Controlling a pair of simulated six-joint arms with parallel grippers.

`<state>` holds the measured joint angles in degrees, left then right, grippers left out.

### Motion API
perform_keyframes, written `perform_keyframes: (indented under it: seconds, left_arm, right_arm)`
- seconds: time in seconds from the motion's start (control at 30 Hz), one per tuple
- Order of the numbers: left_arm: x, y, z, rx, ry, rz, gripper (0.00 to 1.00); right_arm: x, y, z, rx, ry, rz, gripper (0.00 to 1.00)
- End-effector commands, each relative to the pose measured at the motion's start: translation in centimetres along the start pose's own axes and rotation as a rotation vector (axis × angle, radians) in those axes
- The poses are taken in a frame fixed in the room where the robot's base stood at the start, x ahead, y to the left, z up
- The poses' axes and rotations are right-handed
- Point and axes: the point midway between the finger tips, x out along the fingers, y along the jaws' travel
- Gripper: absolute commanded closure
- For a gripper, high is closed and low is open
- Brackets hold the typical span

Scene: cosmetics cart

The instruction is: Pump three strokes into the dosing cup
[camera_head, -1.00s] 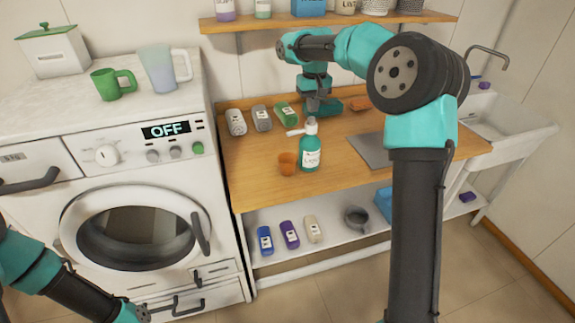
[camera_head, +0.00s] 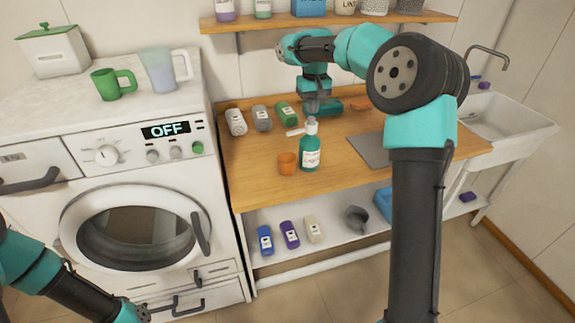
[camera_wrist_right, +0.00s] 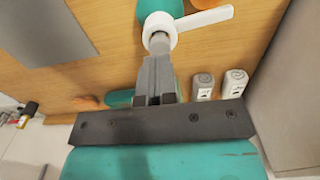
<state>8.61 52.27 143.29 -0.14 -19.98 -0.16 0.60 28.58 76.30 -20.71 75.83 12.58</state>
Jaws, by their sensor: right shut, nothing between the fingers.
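The teal pump bottle (camera_head: 310,153) with a white label stands upright on the wooden counter. Its white pump head (camera_head: 311,126) has a spout that points left, over the side where the orange dosing cup (camera_head: 287,163) stands. The cup's contents cannot be made out. My right gripper (camera_head: 311,112) is shut and empty, pointing down at the pump head. In the right wrist view its closed fingertips (camera_wrist_right: 159,45) overlap the white pump head (camera_wrist_right: 195,20); I cannot tell whether they touch it. My left gripper (camera_head: 137,314) is low at the bottom edge, its jaws unclear.
Several small bottles (camera_head: 262,118) stand at the back left of the counter (camera_head: 250,180). A grey mat (camera_head: 370,150) lies right of the pump bottle. A washing machine (camera_head: 140,210) stands left, a sink (camera_head: 505,125) right. The lower shelf (camera_head: 335,248) holds bottles and a grey mug.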

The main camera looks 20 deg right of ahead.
Motion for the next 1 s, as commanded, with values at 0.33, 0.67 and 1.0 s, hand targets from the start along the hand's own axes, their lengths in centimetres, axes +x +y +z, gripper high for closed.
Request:
perform_keyframes:
  seconds: [0.33,0.67,1.0]
  left_arm:
    - [0.0,0.0,0.0,0.0,0.0,0.0,0.0]
    - [0.0,0.0,0.0,0.0,0.0,0.0,0.0]
    - [0.0,0.0,0.0,0.0,0.0,0.0,0.0]
  right_arm:
    - [1.0,0.0,0.0,0.0,-0.001,0.0,1.0]
    - [1.9,0.0,0.0,0.0,-0.001,0.0,1.0]
    - [2.8,0.0,0.0,0.0,-0.001,0.0,1.0]
